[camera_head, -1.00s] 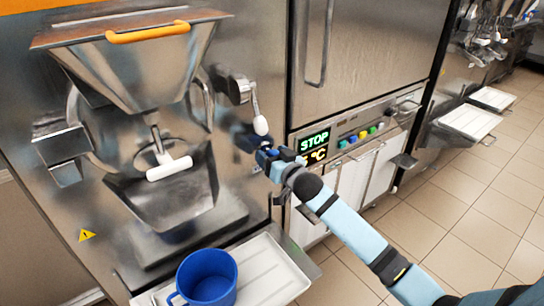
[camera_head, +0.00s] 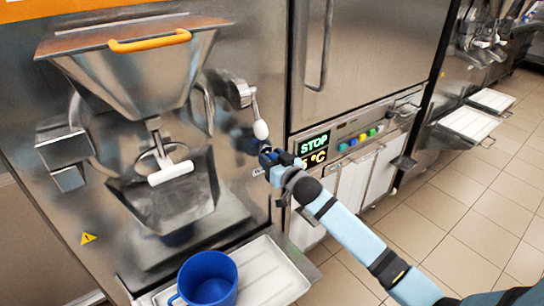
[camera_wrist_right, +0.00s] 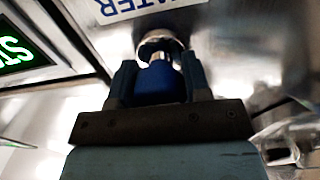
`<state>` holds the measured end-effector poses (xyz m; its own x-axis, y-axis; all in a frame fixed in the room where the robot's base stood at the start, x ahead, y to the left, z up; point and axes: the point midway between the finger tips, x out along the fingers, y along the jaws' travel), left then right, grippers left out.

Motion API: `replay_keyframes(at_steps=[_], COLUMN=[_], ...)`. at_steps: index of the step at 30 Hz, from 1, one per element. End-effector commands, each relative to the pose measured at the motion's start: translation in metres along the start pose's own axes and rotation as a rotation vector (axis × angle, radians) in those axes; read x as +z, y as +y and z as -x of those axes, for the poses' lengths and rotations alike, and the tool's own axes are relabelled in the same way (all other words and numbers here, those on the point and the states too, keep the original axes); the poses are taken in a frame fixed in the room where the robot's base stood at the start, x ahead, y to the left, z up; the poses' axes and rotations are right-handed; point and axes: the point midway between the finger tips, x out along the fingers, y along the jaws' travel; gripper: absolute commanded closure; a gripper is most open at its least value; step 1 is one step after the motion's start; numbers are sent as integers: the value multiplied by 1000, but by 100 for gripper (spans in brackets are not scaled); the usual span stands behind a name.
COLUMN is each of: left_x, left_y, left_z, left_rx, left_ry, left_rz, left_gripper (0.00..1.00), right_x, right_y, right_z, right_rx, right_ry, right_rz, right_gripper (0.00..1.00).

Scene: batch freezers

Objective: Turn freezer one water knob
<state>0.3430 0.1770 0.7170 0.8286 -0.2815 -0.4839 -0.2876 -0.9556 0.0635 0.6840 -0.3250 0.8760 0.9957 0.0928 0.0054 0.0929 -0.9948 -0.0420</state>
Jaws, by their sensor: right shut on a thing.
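Freezer one's water knob is a blue knob (camera_wrist_right: 160,84) on a metal stem, below a label (camera_wrist_right: 130,8) reading "WATER" in the right wrist view. My right gripper (camera_wrist_right: 158,80) is shut on it, with one dark finger on each side. In the head view my right gripper (camera_head: 267,157) is at the freezer's front panel, right of the metal chute; there it mostly hides the knob. My left gripper is in neither view.
Freezer one has a hopper with an orange handle (camera_head: 150,41) and a white-tipped lever (camera_head: 260,129) just above my right gripper. A blue container (camera_head: 208,280) stands on the white tray (camera_head: 277,270) below. A green "STOP" display (camera_head: 314,144) is to the right.

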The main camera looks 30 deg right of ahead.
Motion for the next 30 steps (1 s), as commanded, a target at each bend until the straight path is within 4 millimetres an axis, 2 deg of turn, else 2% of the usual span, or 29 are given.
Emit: replay_keyframes(at_steps=[3,14,21,30], left_x=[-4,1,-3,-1], left_y=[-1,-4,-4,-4], left_z=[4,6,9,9], left_rx=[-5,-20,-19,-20], left_ry=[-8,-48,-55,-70], left_rz=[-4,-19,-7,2], left_gripper=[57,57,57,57], right_x=[-3,-3,-2,-2], right_y=[0,-1,-1,-1], right_z=[0,0,0,0], right_rx=[0,-3,-4,-5], right_ry=[3,18,29,40], right_rz=[85,421,642,856], right_gripper=[80,80,80,80])
